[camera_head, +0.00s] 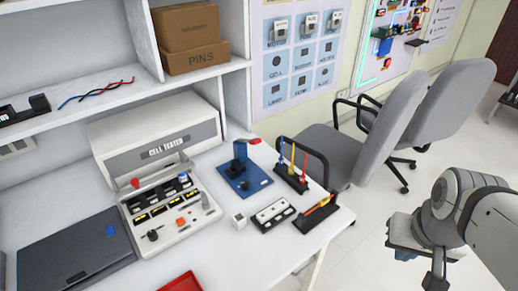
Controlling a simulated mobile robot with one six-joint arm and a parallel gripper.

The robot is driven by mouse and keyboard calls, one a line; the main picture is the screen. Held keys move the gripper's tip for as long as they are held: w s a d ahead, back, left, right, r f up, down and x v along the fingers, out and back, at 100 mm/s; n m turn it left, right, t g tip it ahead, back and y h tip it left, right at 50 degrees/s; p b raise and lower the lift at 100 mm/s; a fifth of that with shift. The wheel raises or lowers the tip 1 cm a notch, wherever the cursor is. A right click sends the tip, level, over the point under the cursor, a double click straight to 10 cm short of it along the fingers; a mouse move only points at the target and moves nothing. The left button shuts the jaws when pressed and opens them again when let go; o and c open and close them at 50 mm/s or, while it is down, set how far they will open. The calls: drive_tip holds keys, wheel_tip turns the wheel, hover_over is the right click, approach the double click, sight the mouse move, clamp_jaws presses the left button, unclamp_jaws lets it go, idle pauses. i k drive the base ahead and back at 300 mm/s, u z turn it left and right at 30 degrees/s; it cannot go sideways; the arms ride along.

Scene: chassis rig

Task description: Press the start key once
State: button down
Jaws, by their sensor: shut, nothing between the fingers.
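No lettering on the key is readable, so I cannot tell which control is the start key. My gripper (434,282) is at the lower right, over the floor, well right of the bench and apart from the tester. It is shut and empty.
A blue fixture (243,172), a rack of coloured tools (292,168), a white block (239,220) and black trays (273,215) stand right of the tester. A dark laptop-like slab (75,250) and red tray (182,283) lie nearby. Grey chairs (375,125) stand behind.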

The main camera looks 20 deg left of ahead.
sight(180, 222)
drive_tip(key=z, duration=0.3)
drive_tip(key=k, duration=1.6)
drive_tip(key=u, duration=1)
drive_tip(key=i, duration=1.5)
drive_tip(key=u, duration=0.05)
